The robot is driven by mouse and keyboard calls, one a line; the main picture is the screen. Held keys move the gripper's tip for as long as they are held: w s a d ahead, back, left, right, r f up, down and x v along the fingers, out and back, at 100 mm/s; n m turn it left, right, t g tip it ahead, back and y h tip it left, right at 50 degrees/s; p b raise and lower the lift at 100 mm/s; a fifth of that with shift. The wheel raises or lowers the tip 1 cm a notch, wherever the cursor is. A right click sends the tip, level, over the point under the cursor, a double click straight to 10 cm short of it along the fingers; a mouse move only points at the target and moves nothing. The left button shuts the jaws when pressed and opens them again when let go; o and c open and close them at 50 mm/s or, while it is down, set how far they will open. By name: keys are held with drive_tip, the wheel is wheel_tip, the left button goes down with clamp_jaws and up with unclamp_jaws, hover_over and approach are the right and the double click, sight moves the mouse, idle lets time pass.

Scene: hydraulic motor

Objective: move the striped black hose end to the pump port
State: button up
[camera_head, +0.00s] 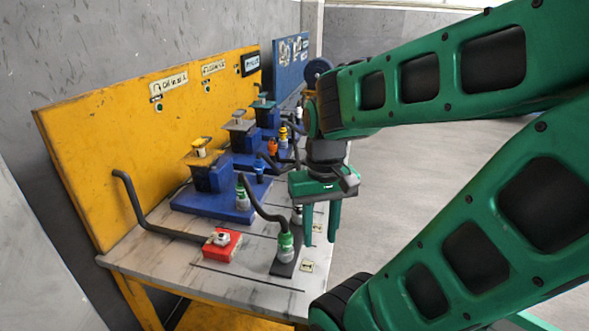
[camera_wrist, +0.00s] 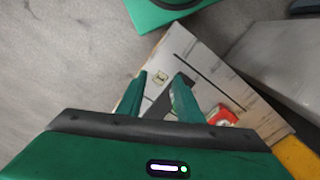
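A black hose (camera_head: 262,210) arches across the bench in the head view. One end has a green and pale fitting (camera_head: 286,246), upright on a dark plate (camera_head: 284,266). Its other end meets a similar green-topped fitting (camera_head: 242,198) beside the nearest blue pump unit (camera_head: 212,177). I cannot make out stripes or which port is meant. My gripper (camera_head: 321,228) points down to the right of the front fitting, apart from it. In the wrist view its fingers (camera_wrist: 158,88) are spread with nothing gripped; a fitting shows partly behind the right finger.
A red block (camera_head: 222,241) with a dark bent pipe sits at the bench's front left; it also shows in the wrist view (camera_wrist: 222,117). More pump units (camera_head: 240,135) stand farther back. A yellow panel (camera_head: 110,135) backs the bench. Open floor (camera_head: 420,165) lies right.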

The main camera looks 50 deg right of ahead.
drive_tip(key=shift+o, duration=1.1)
drive_tip(key=shift+s+r, duration=0.2)
drive_tip(key=shift+s, duration=0.2)
drive_tip(key=w+d+r+m, duration=0.1)
drive_tip(key=w+d+m, duration=0.2)
drive_tip(key=w+m, duration=0.2)
drive_tip(key=w+d+r+m, duration=0.1)
drive_tip(key=w+d+m, duration=0.3)
drive_tip(key=m, duration=0.5)
drive_tip(key=w+d+r+m, duration=0.1)
drive_tip(key=w+d+m, duration=0.3)
drive_tip(key=w+m, duration=0.4)
drive_tip(key=shift+w, duration=0.15)
drive_tip(key=shift+w+d+m, duration=0.35)
drive_tip(key=shift+w+m, duration=0.05)
drive_tip(key=shift+m, duration=0.2)
drive_tip(key=shift+w+d+f, duration=0.1)
drive_tip(key=shift+f, duration=4.4)
